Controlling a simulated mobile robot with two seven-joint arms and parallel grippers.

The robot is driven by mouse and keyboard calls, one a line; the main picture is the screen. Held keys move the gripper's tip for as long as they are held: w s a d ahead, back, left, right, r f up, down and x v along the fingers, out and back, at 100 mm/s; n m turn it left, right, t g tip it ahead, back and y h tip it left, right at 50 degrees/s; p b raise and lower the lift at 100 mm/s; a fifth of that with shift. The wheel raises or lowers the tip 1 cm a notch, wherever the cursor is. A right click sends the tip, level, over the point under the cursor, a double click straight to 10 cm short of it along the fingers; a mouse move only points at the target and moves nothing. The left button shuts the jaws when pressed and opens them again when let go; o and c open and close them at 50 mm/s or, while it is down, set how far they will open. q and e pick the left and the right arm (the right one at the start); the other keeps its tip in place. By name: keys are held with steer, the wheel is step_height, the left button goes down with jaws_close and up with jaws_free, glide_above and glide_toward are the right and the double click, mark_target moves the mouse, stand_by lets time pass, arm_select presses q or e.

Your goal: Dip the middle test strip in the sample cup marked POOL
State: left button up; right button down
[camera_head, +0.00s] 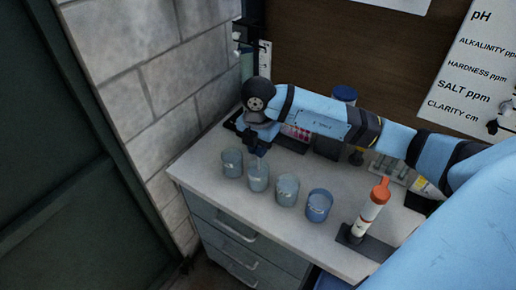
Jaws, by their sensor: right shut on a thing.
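My right gripper (258,150) reaches in from the right and points down just above the second cup from the left (258,179). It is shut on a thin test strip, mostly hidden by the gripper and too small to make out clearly. Three other cups stand in the same row: the leftmost cup (232,163), the third cup (287,191) and the bluer rightmost cup (318,206). The cup markings are too small to read, so I cannot tell which is POOL. I cannot tell whether the strip touches liquid. My left gripper is not in view.
The cups stand along the front of a pale counter (280,236) above grey drawers. Behind my arm are a blue-lidded jar (344,95) and a red-and-white item (296,132). A block wall closes the left.

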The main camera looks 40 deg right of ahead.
steer(key=shift+r+p, duration=1.45)
steer(key=shift+r, duration=0.9)
